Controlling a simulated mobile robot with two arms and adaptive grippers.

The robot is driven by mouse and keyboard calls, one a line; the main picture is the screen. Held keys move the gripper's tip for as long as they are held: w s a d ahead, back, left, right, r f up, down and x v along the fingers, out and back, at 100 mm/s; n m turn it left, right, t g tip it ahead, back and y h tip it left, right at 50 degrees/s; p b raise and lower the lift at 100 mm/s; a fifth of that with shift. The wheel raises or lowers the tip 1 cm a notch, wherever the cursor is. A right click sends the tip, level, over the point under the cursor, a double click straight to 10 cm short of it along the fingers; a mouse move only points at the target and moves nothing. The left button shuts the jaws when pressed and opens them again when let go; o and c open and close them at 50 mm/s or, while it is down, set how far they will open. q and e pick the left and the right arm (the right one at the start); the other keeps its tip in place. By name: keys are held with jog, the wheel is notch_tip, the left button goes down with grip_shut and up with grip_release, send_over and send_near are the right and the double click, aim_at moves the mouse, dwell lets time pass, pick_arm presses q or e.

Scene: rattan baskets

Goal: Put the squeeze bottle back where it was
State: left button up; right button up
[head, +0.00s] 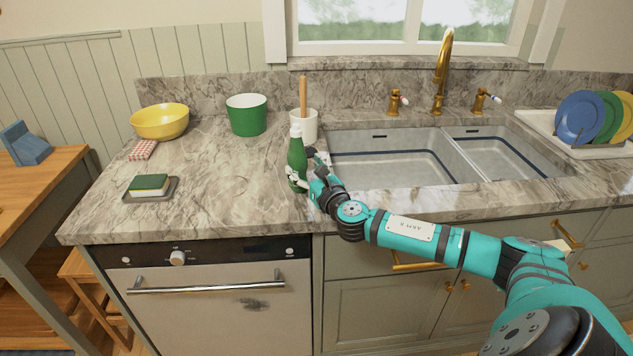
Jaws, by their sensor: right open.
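A green squeeze bottle (297,155) with a white top stands upright on the marble counter, left of the sink's front left corner. My right gripper (304,171) is at the bottle, with its fingers open near the bottle's lower half. One finger shows at the bottle's left front and another part shows behind it to the right. I cannot tell whether the fingers touch it. My left gripper is not in view.
A white crock (308,128) with a wooden handle stands right behind the bottle. A green pot (246,119), a yellow bowl (160,122) and a sponge on a tray (166,194) are to the left. The double sink (393,178) is to the right. Counter left of the bottle is clear.

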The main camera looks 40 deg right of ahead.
jog(key=s, duration=0.2)
jog(key=s+a, duration=0.1)
jog(key=s, duration=0.1)
jog(key=s+b, duration=0.1)
jog(key=s, duration=0.2)
jog(key=shift+a, duration=0.15)
